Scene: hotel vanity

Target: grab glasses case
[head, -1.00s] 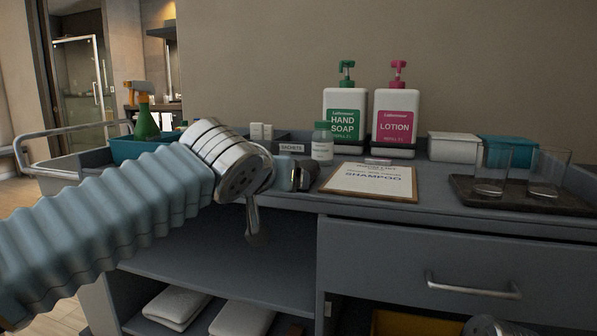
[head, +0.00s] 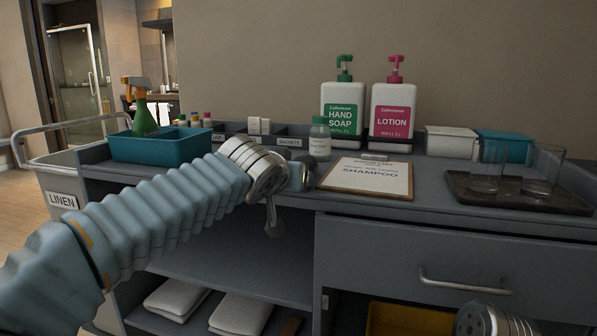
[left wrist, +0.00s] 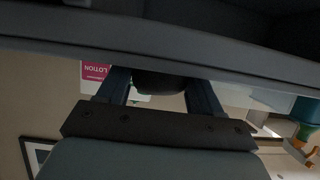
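No glasses case shows clearly in the head view. Of my right arm only a metallic part shows at the lower right; its gripper is out of view.
The clipboard (head: 367,179) lies close right of my left gripper. Behind stand a small bottle (head: 320,140), the hand soap (head: 342,112) and the lotion (head: 392,112). A tray (head: 470,192) with two glasses is at right. A teal bin (head: 150,148) stands at left. A drawer (head: 440,258) is below.

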